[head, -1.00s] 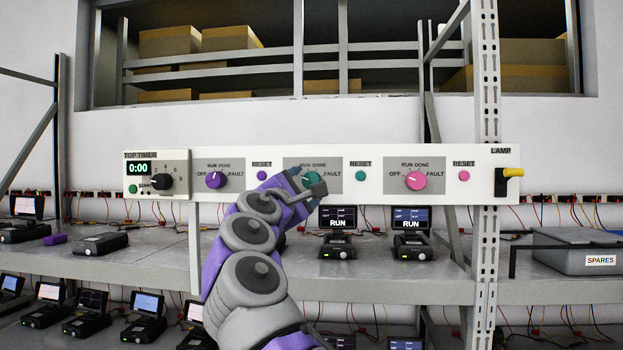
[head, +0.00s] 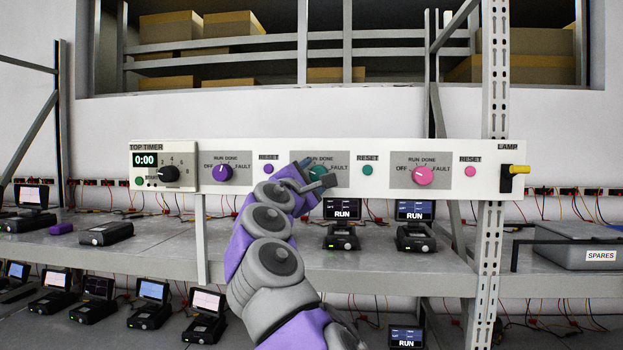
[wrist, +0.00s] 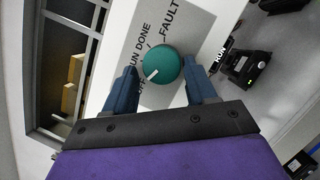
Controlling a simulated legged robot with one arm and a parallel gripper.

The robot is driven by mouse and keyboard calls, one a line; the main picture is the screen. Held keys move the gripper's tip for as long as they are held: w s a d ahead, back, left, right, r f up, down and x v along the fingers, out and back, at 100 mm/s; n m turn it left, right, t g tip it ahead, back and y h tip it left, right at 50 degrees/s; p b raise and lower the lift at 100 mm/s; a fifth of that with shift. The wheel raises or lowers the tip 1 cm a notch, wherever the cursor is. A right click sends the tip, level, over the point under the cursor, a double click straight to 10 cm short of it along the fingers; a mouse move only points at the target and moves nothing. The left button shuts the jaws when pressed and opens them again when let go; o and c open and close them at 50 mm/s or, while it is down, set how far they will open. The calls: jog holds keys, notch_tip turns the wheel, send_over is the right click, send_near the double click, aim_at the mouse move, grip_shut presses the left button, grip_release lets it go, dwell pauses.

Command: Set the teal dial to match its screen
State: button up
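The teal dial (head: 318,174) is on the white panel, partly covered by my gripper in the head view. In the wrist view the teal dial (wrist: 160,64) lies between my fingers, its white pointer toward the OFF side of the labels. My gripper (wrist: 161,72) is open, with a finger on each side of the dial and gaps showing. In the head view my gripper (head: 308,182) is at the panel just by the dial. The screen (head: 341,209) below the teal dial reads RUN; a RUN screen (wrist: 220,58) also shows at the wrist view's right.
A purple dial (head: 224,172) and a pink dial (head: 423,175) flank the teal one. A teal reset button (head: 368,170) is close on the right, a purple one (head: 268,168) on the left. A metal post (head: 490,230) and yellow lamp lever (head: 520,169) stand further right.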

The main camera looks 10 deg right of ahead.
jog(key=shift+a, duration=0.1)
jog(key=shift+c, duration=0.8)
jog(key=shift+d+r, duration=0.15)
jog(key=shift+d, duration=0.45)
jog(key=c, duration=0.4)
jog(key=shift+c, duration=1.1)
jog(key=shift+a, duration=0.1)
